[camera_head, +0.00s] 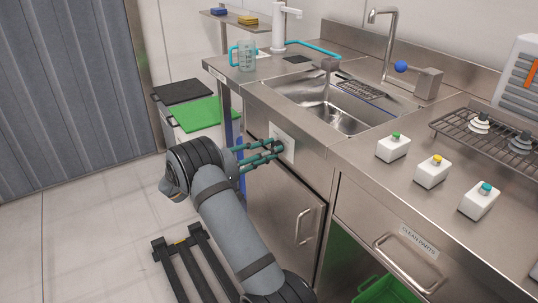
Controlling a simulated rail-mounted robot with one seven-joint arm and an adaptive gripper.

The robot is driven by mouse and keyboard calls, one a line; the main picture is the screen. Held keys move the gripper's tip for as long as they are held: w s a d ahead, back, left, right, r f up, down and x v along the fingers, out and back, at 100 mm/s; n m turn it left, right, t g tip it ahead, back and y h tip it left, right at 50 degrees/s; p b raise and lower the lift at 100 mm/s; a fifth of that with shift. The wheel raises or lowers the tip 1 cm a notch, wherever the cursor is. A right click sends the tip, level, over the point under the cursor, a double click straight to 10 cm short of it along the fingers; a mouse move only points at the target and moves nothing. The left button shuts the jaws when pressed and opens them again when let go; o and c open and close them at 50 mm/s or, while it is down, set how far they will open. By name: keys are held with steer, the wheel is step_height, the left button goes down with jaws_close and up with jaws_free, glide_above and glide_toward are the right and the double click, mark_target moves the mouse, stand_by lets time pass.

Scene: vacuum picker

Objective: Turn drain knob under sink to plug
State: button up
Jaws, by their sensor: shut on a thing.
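My gripper (272,149) reaches from the left to the cabinet front under the sink (322,108). Its fingers are shut on the drain knob (278,147), which is dark and mostly hidden by the fingertips. The knob sits on a small white square plate (287,138) on the steel front panel. The angle of the knob cannot be told.
A cabinet door handle (304,226) and a drawer handle (400,265) stick out near my arm. A green crate (384,290) is below the drawer. Bins with black and green lids (199,114) stand left.

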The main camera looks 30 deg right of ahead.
steer(key=shift+s+f+m, duration=0.2)
steer(key=shift+m, duration=0.4)
steer(key=o, duration=0.8)
steer(key=shift+c, duration=0.2)
steer(key=o, duration=0.4)
steer(key=shift+w+r, duration=0.1)
steer(key=a, duration=0.4)
steer(key=s+a, duration=0.1)
steer(key=a, duration=0.7)
steer(key=shift+s, duration=0.15)
steer(key=shift+d, duration=0.15)
steer(key=d, duration=0.4)
steer(key=w+d, duration=0.1)
steer(key=d, duration=0.6)
steer(key=shift+w+d, duration=0.2)
steer(key=shift+d, duration=0.15)
